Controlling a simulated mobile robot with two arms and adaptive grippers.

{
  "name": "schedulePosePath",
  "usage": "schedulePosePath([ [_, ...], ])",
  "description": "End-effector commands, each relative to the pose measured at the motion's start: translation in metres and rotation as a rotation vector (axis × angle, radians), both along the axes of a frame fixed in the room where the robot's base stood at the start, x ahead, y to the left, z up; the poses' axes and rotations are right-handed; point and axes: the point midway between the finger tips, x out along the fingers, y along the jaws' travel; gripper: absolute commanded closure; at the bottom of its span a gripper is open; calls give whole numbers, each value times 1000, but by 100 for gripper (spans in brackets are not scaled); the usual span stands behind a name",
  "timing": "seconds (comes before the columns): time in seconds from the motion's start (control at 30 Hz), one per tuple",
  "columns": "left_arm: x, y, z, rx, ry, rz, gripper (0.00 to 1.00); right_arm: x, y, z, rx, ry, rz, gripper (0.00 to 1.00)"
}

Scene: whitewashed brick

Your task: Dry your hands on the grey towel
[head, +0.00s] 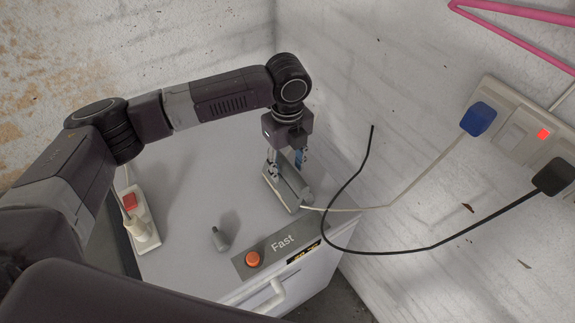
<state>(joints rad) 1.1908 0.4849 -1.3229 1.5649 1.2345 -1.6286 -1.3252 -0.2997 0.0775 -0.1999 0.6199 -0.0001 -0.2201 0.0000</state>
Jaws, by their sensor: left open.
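I see no grey towel in the head view. My left gripper (287,164) is open, pointing down over the top of a white appliance (185,180). Its fingertips are close around or just above a pale, long block-shaped object (285,190) lying on that top. I cannot tell whether they touch it. A small blue patch shows beside the right fingertip. My right gripper is not in view.
A power strip (146,220) with a red switch lies at the left. A small grey piece (219,239) stands near the front, by an orange knob (253,259). Blue (479,119) and black (554,177) plugs sit in the wall socket. Cables hang at the right. A pink hanger (515,27) is above.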

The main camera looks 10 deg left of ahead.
Motion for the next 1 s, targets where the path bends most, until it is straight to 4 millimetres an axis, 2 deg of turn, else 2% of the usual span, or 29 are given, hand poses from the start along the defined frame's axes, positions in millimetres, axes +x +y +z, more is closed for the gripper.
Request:
schedulePosePath([
  [0.17,0,0,2,0,0,0,58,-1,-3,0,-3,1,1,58],
  [0.27,1,0,12,-1,-1,0,58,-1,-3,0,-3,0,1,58],
  [0.7,1,0,99,-1,-2,0,58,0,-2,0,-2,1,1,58],
  [0.83,0,0,113,0,-1,0,58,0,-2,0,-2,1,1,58],
  [1.0,0,0,120,0,0,0,58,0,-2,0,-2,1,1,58],
])
